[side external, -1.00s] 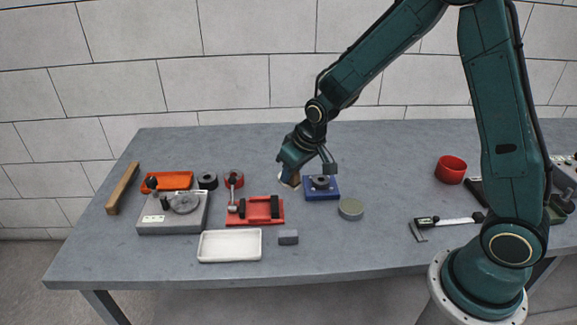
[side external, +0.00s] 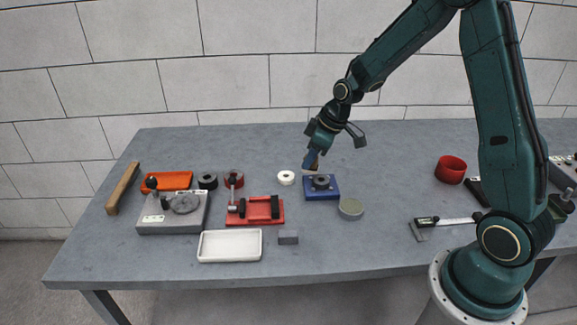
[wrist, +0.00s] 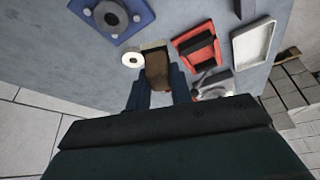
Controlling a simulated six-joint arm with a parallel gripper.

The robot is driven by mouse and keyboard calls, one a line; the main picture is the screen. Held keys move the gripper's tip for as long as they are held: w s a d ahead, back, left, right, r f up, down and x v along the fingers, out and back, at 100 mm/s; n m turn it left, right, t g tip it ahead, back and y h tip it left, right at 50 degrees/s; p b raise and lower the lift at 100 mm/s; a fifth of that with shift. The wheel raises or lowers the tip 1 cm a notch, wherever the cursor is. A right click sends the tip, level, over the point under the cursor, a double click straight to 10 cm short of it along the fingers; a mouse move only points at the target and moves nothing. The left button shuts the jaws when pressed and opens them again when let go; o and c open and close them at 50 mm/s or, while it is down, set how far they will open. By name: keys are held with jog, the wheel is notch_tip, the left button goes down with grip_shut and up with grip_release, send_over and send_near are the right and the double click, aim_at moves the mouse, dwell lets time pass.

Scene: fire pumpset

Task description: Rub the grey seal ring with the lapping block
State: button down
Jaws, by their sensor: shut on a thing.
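My gripper (side external: 311,160) is shut on a brown block with a pale end (wrist: 157,70), held between its blue fingers in the wrist view. I cannot tell whether this is the lapping block. The grey seal ring (side external: 321,181) appears to be the dark grey ring on the blue fixture plate (side external: 322,195); it also shows in the wrist view (wrist: 111,15). My gripper is just behind and slightly left of this fixture, with the held block low near its back edge. Contact cannot be told. A small grey block (side external: 288,237) lies on the table in front.
A white ring (side external: 286,178) lies left of the blue fixture. A grey-green disc (side external: 350,208) lies at its front right. A red cradle (side external: 256,219), a white tray (side external: 230,259) and a grey machine (side external: 155,222) are to the left. The table behind the fixture is clear.

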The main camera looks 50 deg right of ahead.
jog(key=s+d+r+n+g+y, duration=0.1)
jog(key=d+n, duration=0.3)
jog(key=d, duration=0.2)
jog(key=shift+s+d, duration=0.2)
jog(key=shift+d, duration=0.05)
jog(key=shift+f, duration=0.1)
jog(key=shift+f, duration=3.2)
jog(key=shift+w+f, duration=0.35)
jog(key=shift+f, duration=0.3)
jog(key=shift+w+f, duration=0.15)
jog(key=shift+w, duration=1.45)
jog(key=shift+s, duration=1.9)
notch_tip(320, 180, up, 8)
